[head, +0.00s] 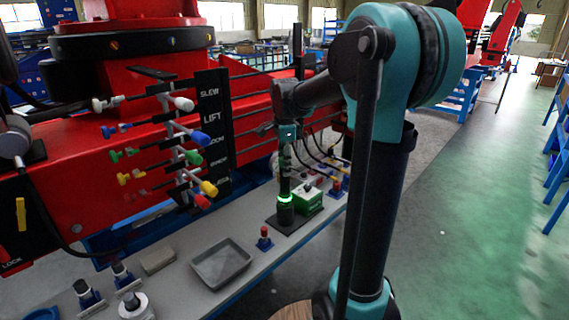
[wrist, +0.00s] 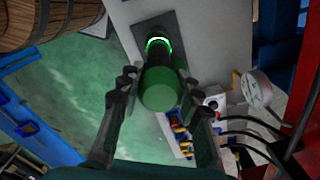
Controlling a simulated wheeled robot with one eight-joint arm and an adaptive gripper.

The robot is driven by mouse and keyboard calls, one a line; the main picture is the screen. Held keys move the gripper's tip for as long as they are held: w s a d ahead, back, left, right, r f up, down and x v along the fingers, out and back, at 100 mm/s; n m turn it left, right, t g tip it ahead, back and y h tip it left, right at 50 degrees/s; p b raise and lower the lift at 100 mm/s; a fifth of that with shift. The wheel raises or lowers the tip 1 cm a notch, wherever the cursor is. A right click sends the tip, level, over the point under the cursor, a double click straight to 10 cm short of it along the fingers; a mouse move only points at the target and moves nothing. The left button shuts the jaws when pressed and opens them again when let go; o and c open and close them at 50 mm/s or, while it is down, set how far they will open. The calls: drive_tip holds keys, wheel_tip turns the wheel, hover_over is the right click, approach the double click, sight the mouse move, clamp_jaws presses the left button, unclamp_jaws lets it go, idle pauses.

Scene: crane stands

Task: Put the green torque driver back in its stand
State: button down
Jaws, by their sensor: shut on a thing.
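The green torque driver (wrist: 160,92) has a rounded green end and a dark body. In the wrist view it lies between the two fingers of my gripper (wrist: 160,82), which is shut on it. The driver points down, roughly upright, in line with the stand. How deep it sits in the stand is hidden.
A green box (head: 308,200) stands close to the right of the stand. A grey tray (head: 221,264) and a small red-and-blue item (head: 264,239) are nearer on the bench. Crane levers (head: 190,150) stick out at left; black hoses (wrist: 262,135) run nearby.

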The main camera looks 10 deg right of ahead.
drive_tip(key=shift+f, duration=0.15)
drive_tip(key=c, duration=1)
unclamp_jaws()
drive_tip(key=shift+s+r, duration=0.1)
drive_tip(key=shift+r, duration=2.4)
drive_tip(key=shift+r, duration=0.1)
